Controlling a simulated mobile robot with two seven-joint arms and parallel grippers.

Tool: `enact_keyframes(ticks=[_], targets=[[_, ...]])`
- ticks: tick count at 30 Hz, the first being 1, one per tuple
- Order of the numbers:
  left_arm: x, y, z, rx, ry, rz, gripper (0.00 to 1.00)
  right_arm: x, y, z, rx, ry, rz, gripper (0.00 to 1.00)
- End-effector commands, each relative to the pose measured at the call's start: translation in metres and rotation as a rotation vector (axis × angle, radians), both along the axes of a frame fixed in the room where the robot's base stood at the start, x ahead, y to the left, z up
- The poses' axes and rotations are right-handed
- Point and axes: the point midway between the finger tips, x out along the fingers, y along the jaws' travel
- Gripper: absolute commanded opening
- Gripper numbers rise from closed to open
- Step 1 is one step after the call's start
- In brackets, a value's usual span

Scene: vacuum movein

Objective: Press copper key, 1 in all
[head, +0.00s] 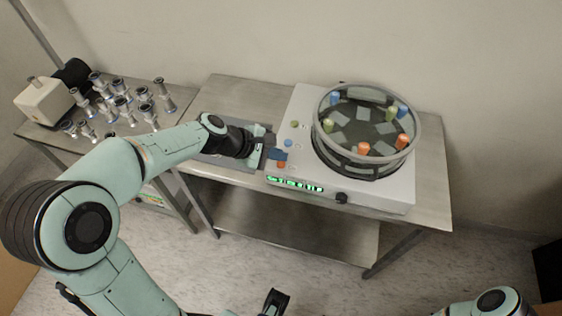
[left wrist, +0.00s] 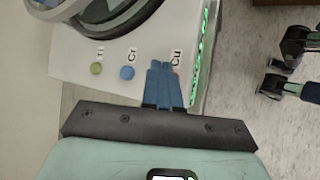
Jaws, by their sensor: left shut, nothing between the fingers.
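The analyzer (head: 300,185) is a pale box with a round carousel on top. A column of keys lies on its left side: green (head: 294,124), blue (head: 288,143) and orange (head: 281,164). In the left wrist view the labels read Ti by the green key (left wrist: 96,69), Cr by the blue key (left wrist: 127,73) and Cu (left wrist: 176,57) by the spot my fingers cover. My left gripper (head: 280,154) is shut and empty, its blue fingertips over or beside the orange key; contact cannot be told. My right gripper (head: 275,300) seems to show at the bottom, its jaws unclear.
The carousel rim (head: 416,140) encloses several coloured vials. A green lit display (head: 295,185) and a black knob (head: 341,198) are on the front edge. Several metal fittings (head: 122,105) and a white pump (head: 45,100) stand on the left table. Bare tabletop (head: 433,190) lies right of the analyzer.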

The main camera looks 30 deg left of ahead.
Motion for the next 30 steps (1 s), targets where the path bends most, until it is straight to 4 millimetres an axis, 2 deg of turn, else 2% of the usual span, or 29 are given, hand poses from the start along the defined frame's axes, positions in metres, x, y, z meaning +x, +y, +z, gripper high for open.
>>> enact_keyframes(ticks=[19, 30], targets=[[0.0000, 0.0000, -0.0002, 0.000, 0.000, 0.000, 0.00, -0.0001, 0.0000, -0.0002, 0.000, 0.000, 0.000, 0.43], [-0.0001, 0.0002, -0.0092, 0.000, 0.000, 0.000, 0.00, -0.0016, -0.0001, -0.0072, 0.000, 0.002, 0.000, 0.43]])
